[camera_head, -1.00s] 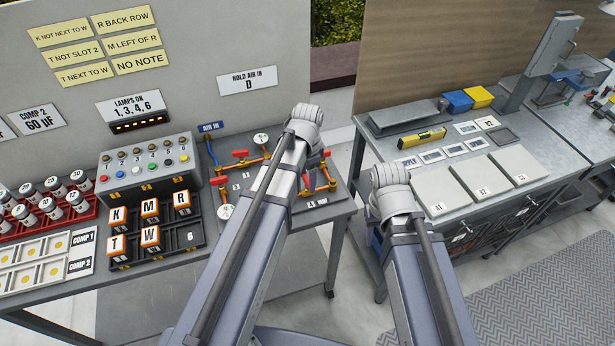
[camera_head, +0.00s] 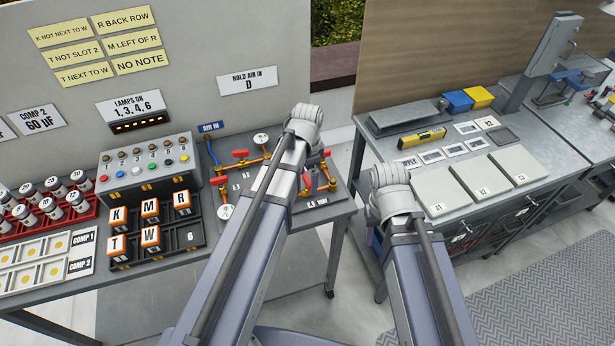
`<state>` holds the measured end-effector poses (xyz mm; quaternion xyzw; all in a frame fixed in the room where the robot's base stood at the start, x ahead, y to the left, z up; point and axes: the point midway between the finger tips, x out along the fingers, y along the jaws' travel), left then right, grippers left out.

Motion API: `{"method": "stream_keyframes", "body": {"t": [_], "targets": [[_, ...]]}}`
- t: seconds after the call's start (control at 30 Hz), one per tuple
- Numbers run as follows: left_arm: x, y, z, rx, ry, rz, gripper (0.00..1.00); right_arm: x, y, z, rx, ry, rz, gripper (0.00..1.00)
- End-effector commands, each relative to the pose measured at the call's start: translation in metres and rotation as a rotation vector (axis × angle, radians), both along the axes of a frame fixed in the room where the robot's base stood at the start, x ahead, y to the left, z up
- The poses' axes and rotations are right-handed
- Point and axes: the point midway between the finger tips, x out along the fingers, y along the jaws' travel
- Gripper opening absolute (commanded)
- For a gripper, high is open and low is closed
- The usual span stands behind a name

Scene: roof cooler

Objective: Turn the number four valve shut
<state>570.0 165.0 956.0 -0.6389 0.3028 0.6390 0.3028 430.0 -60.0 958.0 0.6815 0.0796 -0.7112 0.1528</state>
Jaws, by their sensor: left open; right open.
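The valve board on the left bench has orange pipes, gauges and red valve handles. One red handle (camera_head: 240,153) is at its upper left. At its right end, red handles (camera_head: 332,184) show on orange pipe behind a small label (camera_head: 317,202) that seems to start with 4. The number four valve's exact handle angle is too small to tell. My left gripper (camera_head: 316,168) is over this right end, mostly hidden by my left arm; it is open, and I see nothing held. My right arm is in front of the right bench, its gripper hidden behind it.
A lamp box (camera_head: 150,168) and a rack of lettered blocks (camera_head: 190,240) stand left of the valves. A wall sign (camera_head: 247,80) reads HOLD AIR IN D. The right bench (camera_head: 400,240) stands past a floor gap.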

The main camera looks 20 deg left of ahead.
Motion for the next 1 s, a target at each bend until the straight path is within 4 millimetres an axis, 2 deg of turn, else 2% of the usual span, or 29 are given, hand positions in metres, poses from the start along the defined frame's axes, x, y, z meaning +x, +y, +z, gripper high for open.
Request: {"method": "stream_keyframes", "body": {"t": [0.27,0.7,1.0], "targets": [[0.000,0.000,0.021,0.000,0.000,0.000,0.95,0.000,0.000,0.021,0.000,0.000,0.000,0.50],[0.000,0.000,0.075,0.000,0.000,0.000,0.95,0.000,0.000,0.075,0.000,0.000,0.002,0.50],[0.000,0.000,0.077,0.000,0.000,0.000,0.95,0.000,0.000,0.077,0.000,0.000,0.002,0.50]]}}
